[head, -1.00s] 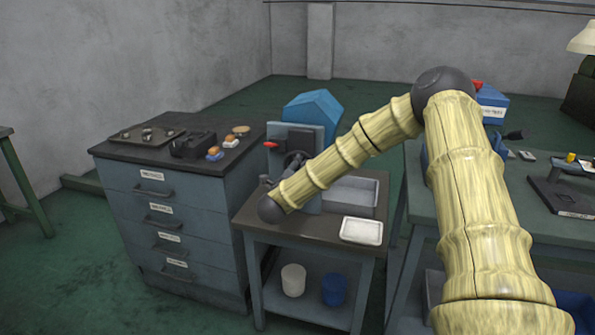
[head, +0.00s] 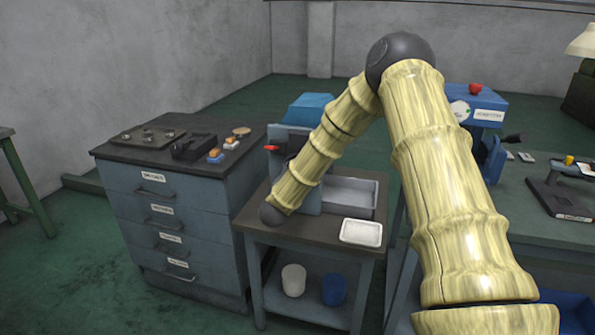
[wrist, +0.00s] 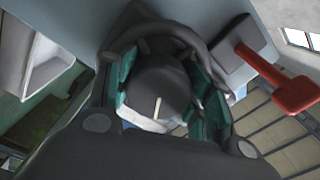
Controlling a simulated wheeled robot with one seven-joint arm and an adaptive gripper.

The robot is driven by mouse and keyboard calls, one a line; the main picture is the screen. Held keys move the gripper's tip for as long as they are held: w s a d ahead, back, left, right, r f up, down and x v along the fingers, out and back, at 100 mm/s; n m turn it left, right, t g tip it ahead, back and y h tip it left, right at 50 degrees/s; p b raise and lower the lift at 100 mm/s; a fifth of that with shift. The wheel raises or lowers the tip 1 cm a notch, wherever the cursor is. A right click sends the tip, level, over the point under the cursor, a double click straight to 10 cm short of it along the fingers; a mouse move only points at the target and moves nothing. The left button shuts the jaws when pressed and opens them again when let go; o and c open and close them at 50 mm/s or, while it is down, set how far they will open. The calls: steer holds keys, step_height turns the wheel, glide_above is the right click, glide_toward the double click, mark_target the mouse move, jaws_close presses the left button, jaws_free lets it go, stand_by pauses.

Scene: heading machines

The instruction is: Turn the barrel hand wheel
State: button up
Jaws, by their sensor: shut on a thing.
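The hand wheel (wrist: 160,92) is a dark grey round piece with a short white mark, seen in the wrist view. My gripper (wrist: 165,78), with teal finger pads on both sides of it, is shut on the wheel. A curved dark grey rim (wrist: 213,62) shows beyond the pads. In the head view, my forearm hides the wheel and my fingers. The blue faceted barrel (head: 311,104) stands behind the machine's grey-blue upright panel (head: 291,133), partly covered by my arm.
A red-handled lever (wrist: 290,92) sticks out close beside my gripper. On the machine's table are a grey tray (head: 351,194) and a white tray (head: 361,232). A drawer cabinet (head: 180,215) stands left, a green workbench (head: 540,215) right.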

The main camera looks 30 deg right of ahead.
steer(key=n+p, duration=0.1)
steer(key=n, duration=0.4)
steer(key=shift+n+p, duration=0.3)
steer(key=shift+n, duration=0.1)
steer(key=n+p, duration=0.1)
steer(key=n, duration=0.4)
steer(key=shift+f, duration=0.1)
steer(key=shift+n, duration=0.4)
steer(key=shift+s, duration=0.1)
steer(key=o, duration=1)
steer(key=shift+o, duration=0.2)
steer(key=shift+d, duration=0.1)
steer(key=v, duration=1.2)
